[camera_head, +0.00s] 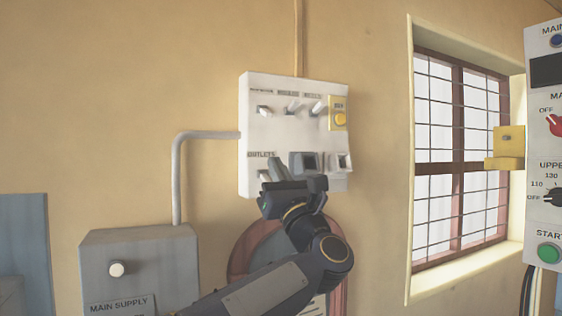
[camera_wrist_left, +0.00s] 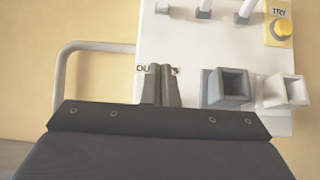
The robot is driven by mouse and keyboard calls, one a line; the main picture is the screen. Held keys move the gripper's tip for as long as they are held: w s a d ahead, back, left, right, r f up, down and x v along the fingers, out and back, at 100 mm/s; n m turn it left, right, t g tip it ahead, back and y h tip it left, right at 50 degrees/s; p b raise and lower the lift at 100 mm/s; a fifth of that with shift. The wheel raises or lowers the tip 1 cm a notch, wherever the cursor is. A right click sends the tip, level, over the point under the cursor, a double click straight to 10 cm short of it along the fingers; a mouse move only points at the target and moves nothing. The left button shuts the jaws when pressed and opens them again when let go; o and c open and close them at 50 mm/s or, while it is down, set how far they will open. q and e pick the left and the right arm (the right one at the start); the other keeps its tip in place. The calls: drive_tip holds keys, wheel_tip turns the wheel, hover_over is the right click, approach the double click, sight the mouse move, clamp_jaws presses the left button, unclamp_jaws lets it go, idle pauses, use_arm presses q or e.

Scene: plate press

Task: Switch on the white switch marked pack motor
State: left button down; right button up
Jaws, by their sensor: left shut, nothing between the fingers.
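A white switch panel (camera_head: 290,135) is on the wall, with three white switches in its top row. The labels are small; the one over the leftmost switch (camera_head: 264,110) is too fine to read surely. That switch's lever looks shorter than the levers of the middle switch (camera_head: 293,107) and right switch (camera_head: 318,107). My left gripper (camera_head: 275,168) is shut and empty in front of the panel's lower left, below the top row. In the left wrist view its fingers (camera_wrist_left: 161,85) cover most of the OUTLETS label. My right gripper is not in view.
A yellow plate with a button (camera_head: 340,118) is at the panel's upper right. A grey MAIN SUPPLY box (camera_head: 140,262) with a conduit (camera_head: 176,180) is at left. A window and control column (camera_head: 545,190) are at right.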

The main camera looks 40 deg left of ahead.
sight(266, 113)
use_arm(q)
drive_tip(key=p+x, duration=0.3)
drive_tip(key=x, duration=0.3)
drive_tip(key=shift+r, duration=0.3)
drive_tip(key=r+p, duration=0.1)
drive_tip(key=r, duration=0.1)
drive_tip(key=d+r+p, duration=0.1)
drive_tip(key=shift+s+d+r+p, duration=0.1)
drive_tip(key=shift+s+r+p, duration=0.05)
drive_tip(key=shift+s+p, duration=0.2)
drive_tip(key=shift+d+b, duration=0.1)
drive_tip(key=shift+b, duration=0.25)
